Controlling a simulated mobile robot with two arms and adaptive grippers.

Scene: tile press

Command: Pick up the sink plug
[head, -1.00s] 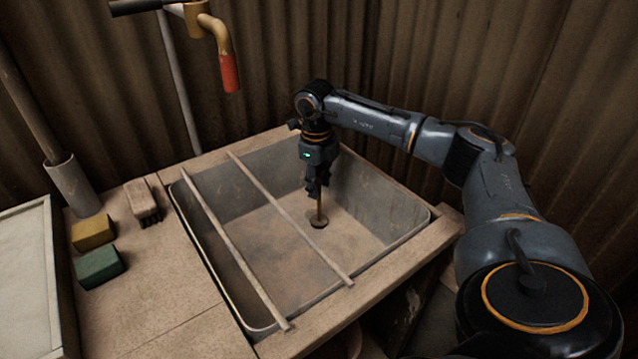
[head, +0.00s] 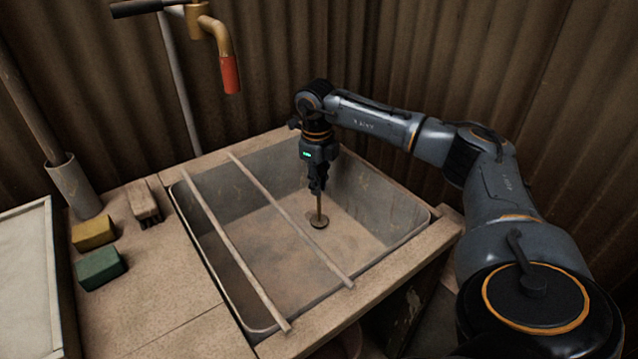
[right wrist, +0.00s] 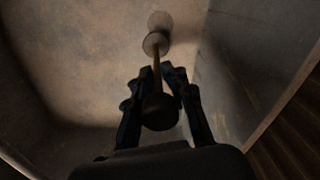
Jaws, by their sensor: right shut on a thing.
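The sink plug (head: 319,207) is a thin brown upright stem with a round disc at its foot, in the right part of the sink (head: 265,268). My right gripper (head: 317,188) points down into the sink and is shut on the plug's upper end. In the right wrist view the plug's round knob (right wrist: 160,112) sits between the fingers (right wrist: 160,88). Its disc (right wrist: 155,43) shows beyond, with a paler round spot, seemingly the drain (right wrist: 160,21), past it. The disc looks slightly clear of the sink floor. My left gripper is not in view.
Two bars (head: 232,245) (head: 290,218) lie across the sink, left of my gripper. A brush (head: 145,203), a yellow block (head: 93,233) and a green block (head: 100,268) lie on the left counter. A red-tipped tap (head: 230,75) hangs behind.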

